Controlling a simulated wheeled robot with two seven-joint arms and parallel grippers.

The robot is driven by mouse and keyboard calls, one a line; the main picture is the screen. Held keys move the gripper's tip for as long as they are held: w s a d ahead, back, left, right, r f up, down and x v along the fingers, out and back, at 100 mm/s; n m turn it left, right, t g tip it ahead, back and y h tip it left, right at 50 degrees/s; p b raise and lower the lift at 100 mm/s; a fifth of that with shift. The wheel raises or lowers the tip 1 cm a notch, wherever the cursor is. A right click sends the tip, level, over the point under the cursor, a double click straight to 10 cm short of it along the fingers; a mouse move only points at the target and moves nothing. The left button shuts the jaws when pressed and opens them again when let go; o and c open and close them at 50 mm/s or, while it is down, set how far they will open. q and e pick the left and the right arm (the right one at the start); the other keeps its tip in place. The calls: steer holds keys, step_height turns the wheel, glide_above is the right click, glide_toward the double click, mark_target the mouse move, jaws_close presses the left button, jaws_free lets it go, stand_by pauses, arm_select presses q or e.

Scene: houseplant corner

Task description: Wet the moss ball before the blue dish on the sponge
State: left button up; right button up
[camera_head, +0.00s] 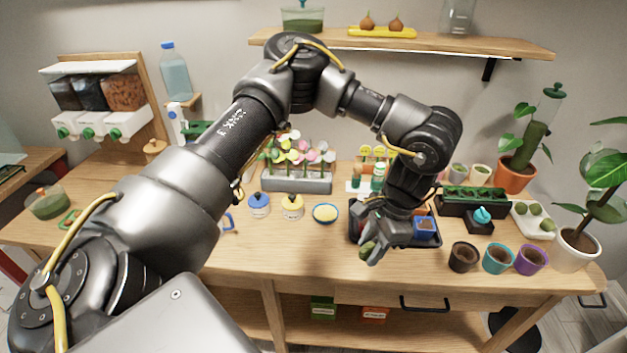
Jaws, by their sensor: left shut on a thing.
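My left gripper (370,252) is shut on a green moss ball (366,247), held near the front edge of the table, at the left front corner of a dark tray; the fingers partly cover the ball. A round yellow sponge (325,213) sits in a shallow blue dish (325,221) to the left of my left gripper, apart from it. More moss balls (548,225) rest on a white tray (519,225) at the right. My right gripper is not in view.
The dark tray (402,242) holds a blue pot (426,229). Black (463,257), teal (498,259) and purple (531,260) pots stand right of it. Yellow-lidded (292,207) and blue-lidded (259,205) jars stand left of the sponge. Bare tabletop (290,250) lies in front.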

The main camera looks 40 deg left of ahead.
arm_select(q)
steer(key=w+a+f+m+t+y+p, duration=0.1)
steer(key=w+a+f+m+t, duration=0.15)
steer(key=w+m, duration=1)
steer(key=w+a+f+m+t+h+p, duration=0.1)
steer(key=a+f+m+t+h, duration=0.1)
steer(key=a+m, duration=1.4)
steer(key=a+f+t, duration=0.1)
steer(key=a, duration=0.4)
steer(key=shift+a+f+h+p, duration=0.3)
steer(key=shift+f, duration=0.05)
steer(key=shift+f, duration=0.1)
step_height(320, 180, down, 6)
steer(key=b, duration=0.5)
steer(key=shift+b, duration=0.35)
steer(key=shift+f+b, duration=0.35)
steer(key=shift+f, duration=0.05)
